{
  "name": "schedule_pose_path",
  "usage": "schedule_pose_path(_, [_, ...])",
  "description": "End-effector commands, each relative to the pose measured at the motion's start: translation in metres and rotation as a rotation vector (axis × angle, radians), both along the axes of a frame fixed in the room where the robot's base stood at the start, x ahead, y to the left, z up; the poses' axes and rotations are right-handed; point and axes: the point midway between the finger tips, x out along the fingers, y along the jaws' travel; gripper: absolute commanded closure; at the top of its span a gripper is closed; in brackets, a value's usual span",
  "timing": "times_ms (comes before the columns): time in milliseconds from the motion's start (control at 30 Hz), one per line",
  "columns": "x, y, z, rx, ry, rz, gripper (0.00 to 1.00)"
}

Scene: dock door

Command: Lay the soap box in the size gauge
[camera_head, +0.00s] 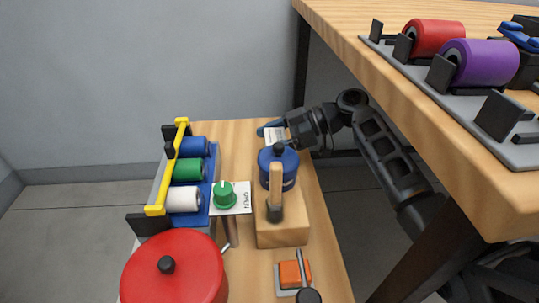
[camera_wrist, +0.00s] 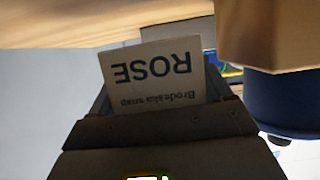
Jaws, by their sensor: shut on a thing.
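The soap box (camera_wrist: 155,75) is white with "ROSE" in dark letters, upside down in the wrist view. It is held between the fingers of my gripper (camera_wrist: 160,100). In the head view the box (camera_head: 275,134) shows as a small white patch at my gripper (camera_head: 276,132), at the far end of the wooden bench, just behind the blue canister. A blue piece (camera_head: 262,130) shows beside the box. I cannot tell whether it is the size gauge; no other gauge is plain to see.
The blue canister (camera_head: 284,181) and wooden block (camera_head: 281,232) stand close in front of my gripper. A yellow-handled rack (camera_head: 156,209) of rolls, a green knob (camera_head: 225,193) and a red pot (camera_head: 175,275) are left and nearer. A higher table (camera_head: 345,35) is at right.

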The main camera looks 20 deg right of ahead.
Motion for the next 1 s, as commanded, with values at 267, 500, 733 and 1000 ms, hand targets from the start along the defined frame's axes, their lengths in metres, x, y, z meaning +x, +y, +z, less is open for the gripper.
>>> schedule_pose_path(267, [0.000, -0.001, -0.038, 0.000, 0.002, -0.001, 0.58])
schedule_pose_path(500, [0.000, -0.001, -0.038, 0.000, 0.000, -0.001, 0.58])
schedule_pose_path(733, [-0.001, 0.000, -0.040, -0.001, 0.001, 0.000, 0.14])
schedule_pose_path(1000, [-0.001, 0.000, -0.040, -0.001, 0.001, 0.000, 0.00])
